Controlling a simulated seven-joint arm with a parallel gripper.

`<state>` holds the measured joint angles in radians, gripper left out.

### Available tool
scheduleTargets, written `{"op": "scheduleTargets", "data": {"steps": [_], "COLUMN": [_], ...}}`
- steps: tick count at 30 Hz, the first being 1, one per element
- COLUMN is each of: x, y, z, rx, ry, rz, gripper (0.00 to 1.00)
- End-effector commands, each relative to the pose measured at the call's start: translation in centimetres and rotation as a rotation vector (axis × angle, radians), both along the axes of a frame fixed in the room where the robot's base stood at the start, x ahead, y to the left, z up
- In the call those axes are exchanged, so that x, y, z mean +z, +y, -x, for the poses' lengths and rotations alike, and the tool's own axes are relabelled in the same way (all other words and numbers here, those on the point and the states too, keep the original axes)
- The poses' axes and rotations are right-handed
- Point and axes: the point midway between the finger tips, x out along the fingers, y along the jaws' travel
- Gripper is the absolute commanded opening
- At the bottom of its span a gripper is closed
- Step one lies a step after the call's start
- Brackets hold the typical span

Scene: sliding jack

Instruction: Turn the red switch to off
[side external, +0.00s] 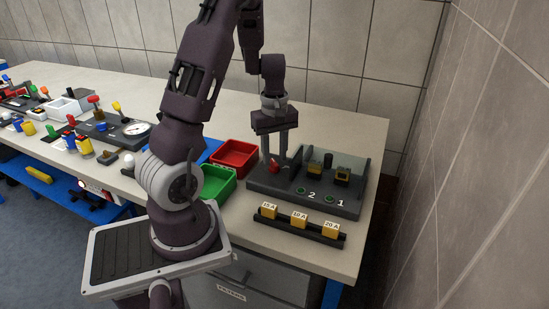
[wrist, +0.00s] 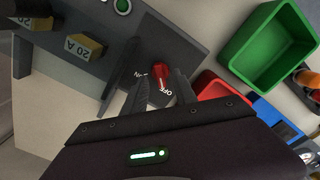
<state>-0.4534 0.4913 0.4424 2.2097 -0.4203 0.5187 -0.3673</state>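The red switch (side external: 273,167) is at the left end of the dark grey panel (side external: 290,199). In the wrist view the red switch (wrist: 160,71) has an ON label to its lower left and an OFF label just below it. Which label it is set to is not clear. My gripper (side external: 275,160) points down over the switch. In the wrist view my gripper (wrist: 159,80) is open, with one finger on each side of the switch and visible gaps between. Contact with the switch cannot be seen.
The panel has two green-ringed buttons (side external: 301,190) and yellow-black parts (side external: 343,176) behind them. A black rail (side external: 288,225) with yellow fuse blocks lies in front. A red bin (side external: 235,155) and a green bin (side external: 218,184) stand to the left. A tiled wall is close behind.

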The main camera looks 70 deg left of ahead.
Motion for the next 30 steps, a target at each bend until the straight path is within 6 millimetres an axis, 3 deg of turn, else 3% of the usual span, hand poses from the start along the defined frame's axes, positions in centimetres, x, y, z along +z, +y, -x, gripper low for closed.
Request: {"op": "scheduleTargets", "data": {"steps": [3, 8, 23, 26, 28, 30], "x": [2.7, 5.0, 5.9, 9.1, 12.7, 15.7], "y": [0.1, 0.0, -0.6, -4.9, -10.2, -15.4], "z": [-0.2, -0.1, -0.2, -1.1, -0.9, 0.9], "rx": [-0.002, -0.001, -0.027, -0.212, -0.457, -0.734], "ry": [-0.006, -0.004, -0.015, -0.094, -0.181, -0.257], "rz": [-0.005, -0.002, 0.002, 0.008, -0.003, -0.045], "gripper": [0.34, 0.34, 0.34, 0.34, 0.34, 0.34]}}
